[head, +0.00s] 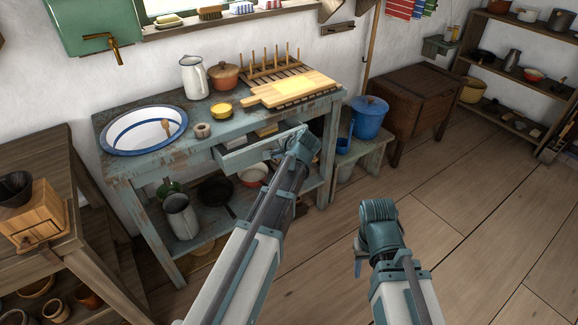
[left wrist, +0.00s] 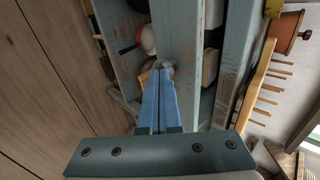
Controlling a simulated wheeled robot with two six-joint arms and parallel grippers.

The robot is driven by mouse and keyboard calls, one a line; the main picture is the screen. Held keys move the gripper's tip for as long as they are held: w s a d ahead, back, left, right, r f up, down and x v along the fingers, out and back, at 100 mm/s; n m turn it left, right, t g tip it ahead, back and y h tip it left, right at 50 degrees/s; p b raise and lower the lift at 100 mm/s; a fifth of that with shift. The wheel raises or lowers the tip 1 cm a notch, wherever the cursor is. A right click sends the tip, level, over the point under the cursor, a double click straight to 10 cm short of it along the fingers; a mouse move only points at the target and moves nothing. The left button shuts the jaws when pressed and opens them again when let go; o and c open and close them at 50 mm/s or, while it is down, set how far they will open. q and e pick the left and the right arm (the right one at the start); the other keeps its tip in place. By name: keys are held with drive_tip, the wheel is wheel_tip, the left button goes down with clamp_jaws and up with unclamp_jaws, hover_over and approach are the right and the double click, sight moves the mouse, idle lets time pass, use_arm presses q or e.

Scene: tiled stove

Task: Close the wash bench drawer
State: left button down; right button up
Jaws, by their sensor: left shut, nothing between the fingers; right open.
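The wash bench (head: 128,172) is a worn blue-grey table with a basin in its top. Its drawer (head: 248,153) is pulled partly out under the bench top, with things visible inside. In the left wrist view the drawer front (left wrist: 180,40) stands apart from the bench edge, with a gap showing the contents. My left gripper (head: 296,143) is at the drawer front, shut and empty. In the left wrist view its fingers (left wrist: 163,74) reach the front by a small round knob; whether they touch cannot be told. My right gripper (head: 360,258) is open and empty over the floor.
A cutting board (head: 292,89), pot (head: 224,75) and jug (head: 193,77) stand on the bench. A blue lidded pot (head: 369,117) sits on a low stool to the right. A wooden chest (head: 415,100) is behind. The floor at right is clear.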

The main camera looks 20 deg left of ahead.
use_arm(q)
drive_tip(key=w+a, duration=0.4)
drive_tip(key=a, duration=0.1)
drive_tip(key=w+a, duration=0.2)
drive_tip(key=shift+a, duration=0.3)
drive_tip(key=shift+w+a+r, duration=0.1)
drive_tip(key=shift+w, duration=0.05)
use_arm(e)
drive_tip(key=shift+d, duration=0.1)
use_arm(q)
drive_tip(key=s+d, duration=0.2)
drive_tip(key=s+d+p, duration=0.1)
drive_tip(key=shift+s+d+r, duration=0.3)
drive_tip(key=shift+d+r, duration=0.05)
drive_tip(key=p, duration=0.6)
approach(267, 145)
drive_tip(key=shift+s+d+r, duration=0.15)
drive_tip(key=shift+d, duration=0.15)
use_arm(e)
wheel_tip(267, 145, up, 7)
drive_tip(key=d, duration=0.1)
drive_tip(key=shift+d, duration=0.15)
